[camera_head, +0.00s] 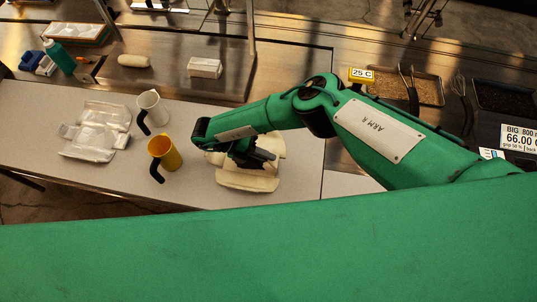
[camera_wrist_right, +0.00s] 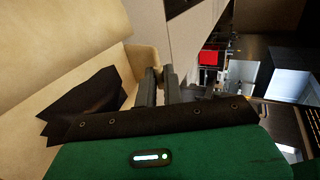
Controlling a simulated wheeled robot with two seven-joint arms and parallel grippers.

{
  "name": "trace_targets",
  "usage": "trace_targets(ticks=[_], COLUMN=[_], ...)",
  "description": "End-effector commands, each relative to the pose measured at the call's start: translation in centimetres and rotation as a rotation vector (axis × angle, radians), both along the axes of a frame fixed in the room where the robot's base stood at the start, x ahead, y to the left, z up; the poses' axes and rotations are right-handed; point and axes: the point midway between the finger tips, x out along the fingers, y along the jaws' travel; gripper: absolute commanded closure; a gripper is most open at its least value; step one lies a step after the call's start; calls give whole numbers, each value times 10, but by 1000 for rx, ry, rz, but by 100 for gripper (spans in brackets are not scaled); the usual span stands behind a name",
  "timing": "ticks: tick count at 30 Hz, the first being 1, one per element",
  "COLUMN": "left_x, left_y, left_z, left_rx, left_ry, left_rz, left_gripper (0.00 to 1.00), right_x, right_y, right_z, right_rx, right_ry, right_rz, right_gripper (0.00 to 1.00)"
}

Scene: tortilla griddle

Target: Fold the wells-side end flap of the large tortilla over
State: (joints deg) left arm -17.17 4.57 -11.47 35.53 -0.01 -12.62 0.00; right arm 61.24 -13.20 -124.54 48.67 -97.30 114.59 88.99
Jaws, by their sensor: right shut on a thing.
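The large pale tortilla (camera_head: 247,181) lies on the light counter in the head view, partly hidden under my right arm. My right gripper (camera_head: 264,160) is over its right part, on the side toward the wells. In the right wrist view the tortilla (camera_wrist_right: 60,40) fills the left as a large cream sheet, with a raised, curved edge (camera_wrist_right: 142,58) reaching the fingers. The right gripper (camera_wrist_right: 158,86) is shut on that tortilla edge. The exact grip is partly hidden by the fingers and dark cover. My left gripper is not in view.
A yellow jug (camera_head: 166,152) and a white jug (camera_head: 152,108) stand left of the tortilla. Food wells (camera_head: 428,88) are at the right. A wrapped roll (camera_head: 133,61) and a white block (camera_head: 206,67) sit on the back steel surface.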

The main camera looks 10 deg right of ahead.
Motion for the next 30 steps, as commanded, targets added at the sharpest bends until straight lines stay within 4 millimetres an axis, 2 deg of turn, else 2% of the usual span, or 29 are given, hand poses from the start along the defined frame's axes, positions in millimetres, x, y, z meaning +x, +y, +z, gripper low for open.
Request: trace_targets(ticks=[10, 27, 28, 30], left_x=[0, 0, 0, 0], left_y=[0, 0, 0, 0], left_z=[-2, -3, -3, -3], left_rx=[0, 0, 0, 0], left_ry=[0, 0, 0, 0], left_rz=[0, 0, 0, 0], left_gripper=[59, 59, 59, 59], right_x=[2, 2, 2, 2], right_y=[5, 5, 5, 5], right_z=[-3, -4, -4, -4], right_rx=[-80, -93, -93, -93], right_ry=[20, 27, 27, 27], right_rz=[-1, -1, -1, -1], right_gripper=[100, 100, 85, 72])
